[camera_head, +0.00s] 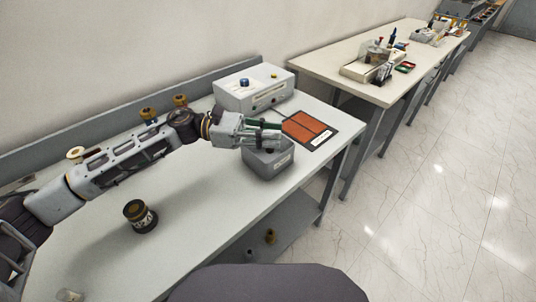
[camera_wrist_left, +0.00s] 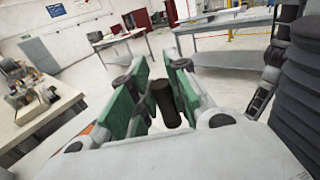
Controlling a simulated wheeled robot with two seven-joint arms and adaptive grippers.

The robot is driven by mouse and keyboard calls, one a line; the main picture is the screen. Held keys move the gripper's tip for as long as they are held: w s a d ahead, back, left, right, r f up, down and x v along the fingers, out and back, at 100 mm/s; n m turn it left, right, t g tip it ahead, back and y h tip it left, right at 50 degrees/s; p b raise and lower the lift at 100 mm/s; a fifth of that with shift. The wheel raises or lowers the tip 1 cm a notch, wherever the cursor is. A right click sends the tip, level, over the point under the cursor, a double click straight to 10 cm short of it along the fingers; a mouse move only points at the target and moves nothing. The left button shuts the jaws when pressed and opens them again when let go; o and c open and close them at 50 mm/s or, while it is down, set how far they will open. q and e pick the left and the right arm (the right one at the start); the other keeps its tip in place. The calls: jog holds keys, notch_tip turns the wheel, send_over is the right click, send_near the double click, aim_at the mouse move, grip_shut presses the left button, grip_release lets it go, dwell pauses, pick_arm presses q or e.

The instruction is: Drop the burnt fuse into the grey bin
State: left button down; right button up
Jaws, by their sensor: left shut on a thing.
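My left gripper (camera_head: 272,132), with green finger pads, reaches in from the left over the table. In the left wrist view (camera_wrist_left: 160,95) its fingers are closed around a dark, blackened cylinder, the burnt fuse (camera_wrist_left: 164,102). The fuse is hard to make out in the head view. My right gripper is not in view.
A grey instrument box (camera_head: 240,95) with a blue knob stands behind the gripper. An orange mat (camera_head: 306,130) with a dark border lies to the right. A dark labelled jar (camera_head: 140,217) stands on the front left of the table (camera_head: 210,215). A second table (camera_head: 330,65) holds equipment.

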pick_arm(q)
jog(key=shift+f, duration=0.1)
jog(key=shift+s+f, duration=0.2)
jog(key=shift+f, duration=0.25)
jog(key=shift+s+a+f+p, duration=0.1)
jog(key=shift+s+f+p, duration=0.15)
jog(key=shift+f+p, duration=0.35)
jog(key=shift+a+f, duration=0.15)
jog(key=shift+f, duration=0.1)
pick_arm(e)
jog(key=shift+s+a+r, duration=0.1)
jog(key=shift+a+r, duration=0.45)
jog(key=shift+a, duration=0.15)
pick_arm(q)
jog(key=shift+a+t, duration=0.2)
jog(key=shift+t, duration=0.1)
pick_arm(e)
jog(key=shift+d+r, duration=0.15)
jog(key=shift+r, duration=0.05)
